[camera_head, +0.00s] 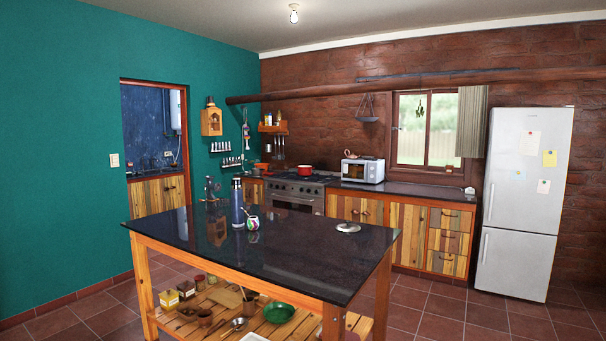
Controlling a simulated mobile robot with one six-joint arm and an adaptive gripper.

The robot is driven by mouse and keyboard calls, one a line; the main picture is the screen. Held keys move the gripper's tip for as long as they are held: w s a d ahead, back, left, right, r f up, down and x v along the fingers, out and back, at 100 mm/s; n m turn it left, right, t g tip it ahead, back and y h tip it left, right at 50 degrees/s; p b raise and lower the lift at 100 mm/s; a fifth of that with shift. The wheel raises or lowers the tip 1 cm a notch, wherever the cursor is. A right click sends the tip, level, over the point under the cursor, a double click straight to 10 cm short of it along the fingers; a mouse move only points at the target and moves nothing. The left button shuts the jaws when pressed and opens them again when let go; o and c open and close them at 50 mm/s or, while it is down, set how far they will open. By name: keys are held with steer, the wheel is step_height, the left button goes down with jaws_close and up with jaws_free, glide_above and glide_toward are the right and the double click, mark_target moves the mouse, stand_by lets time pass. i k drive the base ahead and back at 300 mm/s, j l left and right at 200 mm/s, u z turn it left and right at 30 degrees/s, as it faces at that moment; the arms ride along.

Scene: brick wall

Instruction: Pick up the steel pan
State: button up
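A small steel pan (239,323) with a handle appears to sit on the slatted lower shelf (222,294) of the kitchen island, left of a green bowl (279,313). It is small in the picture, so I cannot be sure of its shape. A flat, round, silvery item (348,227), perhaps a lid, lies on the island's dark top (300,255) toward the right. My gripper is not in view.
A blue flask (237,203) and a patterned cup (252,222) stand on the island. Jars, boxes and a board crowd the shelf. A red pot (305,170) is on the stove (296,192). A fridge (525,200) stands right. The tiled floor (440,320) is clear at front right.

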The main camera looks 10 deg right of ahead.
mark_target(258, 172)
steer(key=i+l+z, duration=0.6)
steer(key=i+z, duration=0.25)
steer(key=i+l+z, duration=0.3)
steer(key=i, duration=0.7)
steer(key=i+z, duration=0.35)
steer(key=i, duration=1.6)
steer(key=i+u, duration=0.15)
steer(key=i, duration=0.85)
steer(key=i+u, duration=0.3)
steer(key=i, duration=0.2)
steer(key=i+u, duration=0.35)
steer(key=i+l+u, duration=0.3)
steer(key=i, duration=0.25)
steer(key=i+l+u, duration=0.35)
steer(key=i+j+u, duration=0.5)
steer(key=i+u, duration=0.65)
steer(key=i, duration=0.15)
steer(key=i+l+u, duration=0.1)
steer(key=i+u, duration=0.3)
steer(key=i, duration=2.1)
steer(key=i+z, duration=0.15)
steer(key=i, duration=0.5)
steer(key=i+j+z, duration=0.1)
steer(key=i, duration=0.55)
steer(key=i+j+z, duration=0.15)
steer(key=i, duration=0.55)
